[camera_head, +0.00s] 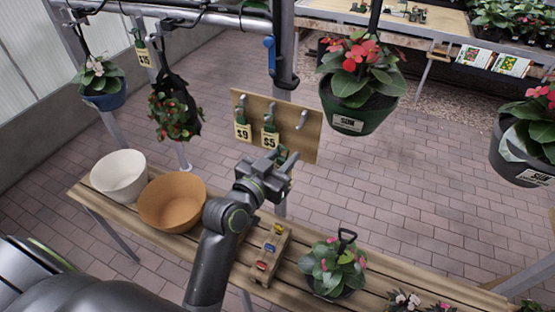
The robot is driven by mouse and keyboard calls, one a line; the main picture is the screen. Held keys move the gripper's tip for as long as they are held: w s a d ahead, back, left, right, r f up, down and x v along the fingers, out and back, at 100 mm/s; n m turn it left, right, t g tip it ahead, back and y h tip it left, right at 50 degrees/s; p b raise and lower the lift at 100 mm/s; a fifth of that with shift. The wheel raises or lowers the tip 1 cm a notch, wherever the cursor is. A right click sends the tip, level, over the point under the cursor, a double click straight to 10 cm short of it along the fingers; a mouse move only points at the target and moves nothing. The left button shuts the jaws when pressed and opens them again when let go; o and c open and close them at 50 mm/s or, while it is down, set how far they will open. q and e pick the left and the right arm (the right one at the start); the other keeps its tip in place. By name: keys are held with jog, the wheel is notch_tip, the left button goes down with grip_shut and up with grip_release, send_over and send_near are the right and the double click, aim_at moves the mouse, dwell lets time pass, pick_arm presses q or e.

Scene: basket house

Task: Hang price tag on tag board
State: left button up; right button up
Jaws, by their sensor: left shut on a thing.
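The wooden tag board (312,146) hangs upright above the bench and has three metal hooks. A green and cream $9 tag (242,131) hangs on its left hook and a $5 tag (270,139) on its middle hook. The right hook (303,119) is bare. My left gripper (286,160) is at the board's lower edge, below and left of the bare hook. It is shut on a price tag, of which only a little green shows; the fingers hide the rest. My right gripper is not in view.
The slatted bench (330,262) carries a white bowl (118,176), an orange bowl (172,202), a small wooden holder (269,255) with coloured pieces and a potted plant (333,268). A hanging green pot (352,120) is close right of the board.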

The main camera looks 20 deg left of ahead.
pick_arm(q)
send_near(307, 122)
jog(key=shift+w+d+f, duration=0.5)
jog(key=shift+w+d, duration=0.1)
jog(key=shift+w, duration=0.9)
jog(key=shift+w, duration=0.3)
jog(key=shift+a+x, duration=0.25)
jog(key=shift+x, duration=0.85)
jog(key=shift+r, duration=0.1)
jog(key=shift+w, duration=0.35)
jog(key=shift+r, duration=0.1)
jog(key=shift+d+r, duration=0.1)
